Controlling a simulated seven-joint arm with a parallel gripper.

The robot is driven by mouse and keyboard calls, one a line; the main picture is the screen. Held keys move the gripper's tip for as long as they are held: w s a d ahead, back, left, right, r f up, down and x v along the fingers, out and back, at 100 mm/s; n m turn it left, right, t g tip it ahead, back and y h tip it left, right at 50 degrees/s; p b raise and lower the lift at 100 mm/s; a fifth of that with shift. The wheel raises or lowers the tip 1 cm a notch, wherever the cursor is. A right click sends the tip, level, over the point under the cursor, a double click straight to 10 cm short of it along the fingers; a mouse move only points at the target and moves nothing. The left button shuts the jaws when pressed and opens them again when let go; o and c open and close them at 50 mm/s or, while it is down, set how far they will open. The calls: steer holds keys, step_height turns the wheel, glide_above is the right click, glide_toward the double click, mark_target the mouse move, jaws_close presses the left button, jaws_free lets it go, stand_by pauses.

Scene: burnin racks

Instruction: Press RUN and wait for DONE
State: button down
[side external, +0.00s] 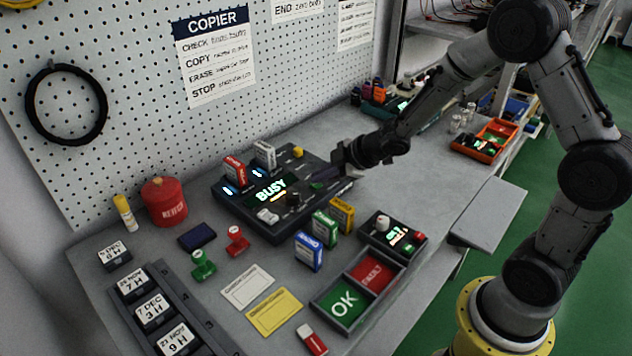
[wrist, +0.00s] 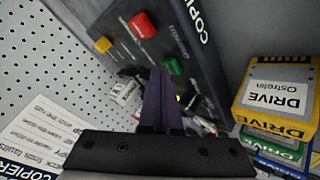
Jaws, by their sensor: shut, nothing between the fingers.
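The dark copier box (side external: 245,212) stands on the bench against the pegboard, with its display (side external: 271,190) lit and reading BUSY. A red drive (side external: 234,168) and a white drive (side external: 265,155) stand upright in it beside small blue lights. My gripper (side external: 322,175) is shut and empty, low over the right end of the box. In the wrist view its purple fingers (wrist: 160,80) end close beside a green button (wrist: 174,67); I cannot tell whether they touch it. A red button (wrist: 142,25) and a yellow button (wrist: 103,45) are also on the panel. No RUN label is readable.
Blue, green and yellow drives (side external: 342,214) stand in front of the box. A small tester (side external: 391,238) and an OK/FAULTY tray (side external: 343,303) are nearer. A red canister (side external: 164,202) and stamps stand left.

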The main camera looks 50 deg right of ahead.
mark_target(321, 187)
steer(key=shift+r, duration=0.85)
step_height(321, 187, up, 5)
stand_by(0.6)
stand_by(0.5)
